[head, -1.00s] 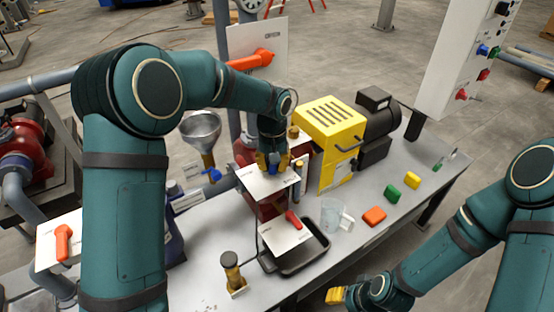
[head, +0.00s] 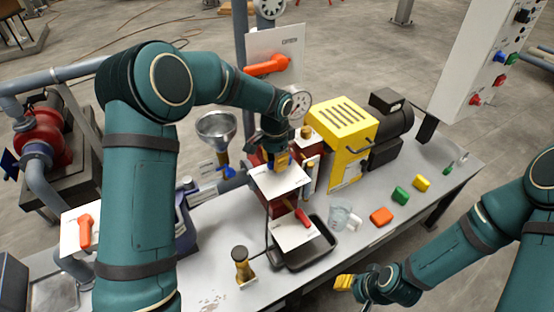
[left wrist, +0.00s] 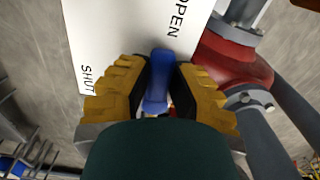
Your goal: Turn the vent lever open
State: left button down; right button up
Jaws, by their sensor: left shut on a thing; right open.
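The blue vent lever (left wrist: 157,80) shows in the left wrist view between the yellow-padded fingers of my left gripper (left wrist: 160,95). These fingers are shut on it. The white label plate (left wrist: 120,35) behind it reads OPEN at upper right and SHUT at lower left; the lever's exact angle is hard to tell. In the head view my left gripper (head: 281,160) is at the back edge of a white plate (head: 270,182) on the red press part, and hides most of the lever. My right gripper (head: 344,283) is open and empty, low in front of the bench.
A gauge (head: 299,103) and a yellow guarded motor unit (head: 342,130) stand close to the left gripper. A funnel (head: 216,130) is to its left. A black tray (head: 305,252), a clear beaker (head: 339,215) and coloured blocks (head: 381,216) lie on the bench (head: 350,245).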

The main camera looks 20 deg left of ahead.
pick_arm(q)
jog(key=shift+a+f+m, duration=0.1)
jog(key=shift+m, duration=0.4)
jog(key=shift+w, duration=0.1)
jog(key=c, duration=0.8)
grip_release()
notch_tip(320, 180, up, 12)
jog(key=shift+r, duration=0.1)
